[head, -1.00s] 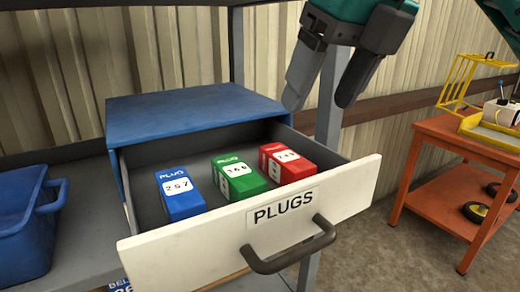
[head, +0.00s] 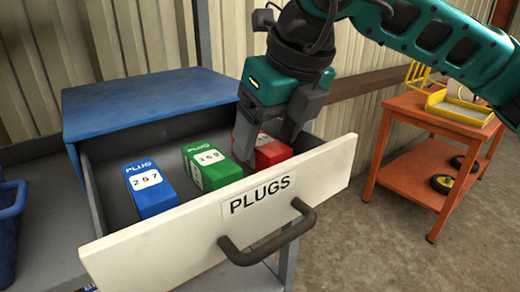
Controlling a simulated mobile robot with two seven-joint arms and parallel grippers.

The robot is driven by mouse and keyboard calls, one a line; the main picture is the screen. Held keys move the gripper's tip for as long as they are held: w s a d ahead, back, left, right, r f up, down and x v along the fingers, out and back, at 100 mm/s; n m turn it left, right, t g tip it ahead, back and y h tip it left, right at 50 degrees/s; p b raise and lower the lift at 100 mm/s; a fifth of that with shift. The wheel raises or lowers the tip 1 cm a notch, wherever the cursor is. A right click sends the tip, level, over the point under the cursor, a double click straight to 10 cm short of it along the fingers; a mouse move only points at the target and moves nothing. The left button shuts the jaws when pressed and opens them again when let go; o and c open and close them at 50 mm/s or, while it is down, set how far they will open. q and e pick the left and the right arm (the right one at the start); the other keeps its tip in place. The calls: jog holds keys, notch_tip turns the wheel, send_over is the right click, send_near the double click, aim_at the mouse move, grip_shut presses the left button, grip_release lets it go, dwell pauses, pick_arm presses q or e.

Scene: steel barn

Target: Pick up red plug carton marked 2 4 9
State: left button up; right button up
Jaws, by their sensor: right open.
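The red plug carton (head: 272,153) lies in the open drawer marked PLUGS (head: 222,214), at the right end of a row of cartons. My right gripper (head: 266,150) is open and points down over it. One finger shows at the carton's left, in front of part of it, and the other at its right back. I cannot tell whether the fingers touch it. The carton's number label is hidden behind the gripper. My left gripper is not in view.
A green plug carton (head: 212,168) stands close left of the red one, and a blue plug carton (head: 149,190) farther left. The drawer's white front has a dark handle (head: 267,240). An orange cart (head: 440,120) stands at the right.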

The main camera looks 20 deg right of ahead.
jog(key=shift+x, duration=1.4)
jog(key=c, duration=1)
jog(key=shift+c, duration=0.3)
jog(key=shift+r, duration=0.2)
